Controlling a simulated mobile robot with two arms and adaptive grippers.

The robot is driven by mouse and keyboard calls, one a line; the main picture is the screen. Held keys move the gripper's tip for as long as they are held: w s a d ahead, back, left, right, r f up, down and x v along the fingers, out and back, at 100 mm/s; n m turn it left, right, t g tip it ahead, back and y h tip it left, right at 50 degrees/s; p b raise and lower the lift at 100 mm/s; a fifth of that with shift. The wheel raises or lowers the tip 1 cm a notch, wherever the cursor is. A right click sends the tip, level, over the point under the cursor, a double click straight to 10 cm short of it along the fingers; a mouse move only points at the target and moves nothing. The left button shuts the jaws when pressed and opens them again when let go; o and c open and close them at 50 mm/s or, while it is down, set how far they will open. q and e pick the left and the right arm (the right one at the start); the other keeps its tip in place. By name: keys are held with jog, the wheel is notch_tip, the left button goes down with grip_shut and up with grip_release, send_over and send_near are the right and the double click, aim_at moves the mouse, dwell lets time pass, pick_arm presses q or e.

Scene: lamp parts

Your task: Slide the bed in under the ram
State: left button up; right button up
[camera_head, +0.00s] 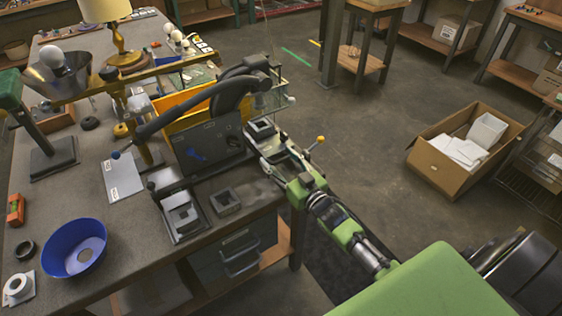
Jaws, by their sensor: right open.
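The press (208,142) stands near the table's right edge, with a dark body and a long black lever (185,107) rising to the right. A grey sliding plate with a raised square block, which looks like the bed (180,224), sticks out at its front, left of centre. The ram's lower end is hard to make out behind the dark body. My right arm comes in from the lower right. Its gripper (268,166) is open beside the press's right side, apart from the bed; its fingertips are small and partly unclear. My left gripper is out of view.
A blue bowl (74,247) stands front left. A yellow bin (190,107) is behind the press. A lamp (107,22) and bulbs stand at the back. A cardboard box (463,150) is on the floor.

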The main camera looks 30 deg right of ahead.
jog(key=s, duration=1.2)
jog(key=shift+d, duration=0.45)
jog(key=shift+w, duration=0.1)
jog(key=s+f+g+h, duration=0.1)
jog(key=s+f+g, duration=0.25)
jog(key=f, duration=0.65)
jog(key=s+a+f+g, duration=0.15)
jog(key=s+f, duration=0.25)
jog(key=f, duration=0.6)
jog(key=s+f+g+h, duration=0.1)
jog(key=s+f+g, duration=0.25)
jog(key=f, duration=0.55)
jog(key=s+a+f+g, duration=0.2)
jog(key=s+f, duration=0.4)
jog(key=s, duration=0.4)
jog(key=s+a+f+n+g, duration=0.1)
jog(key=s+a+f+g, duration=0.1)
jog(key=s+f, duration=0.5)
jog(key=s+a+f+g, duration=0.3)
jog(key=s+f, duration=0.4)
jog(key=s, duration=0.7)
jog(key=shift+s+g, duration=0.3)
jog(key=shift+g, duration=0.45)
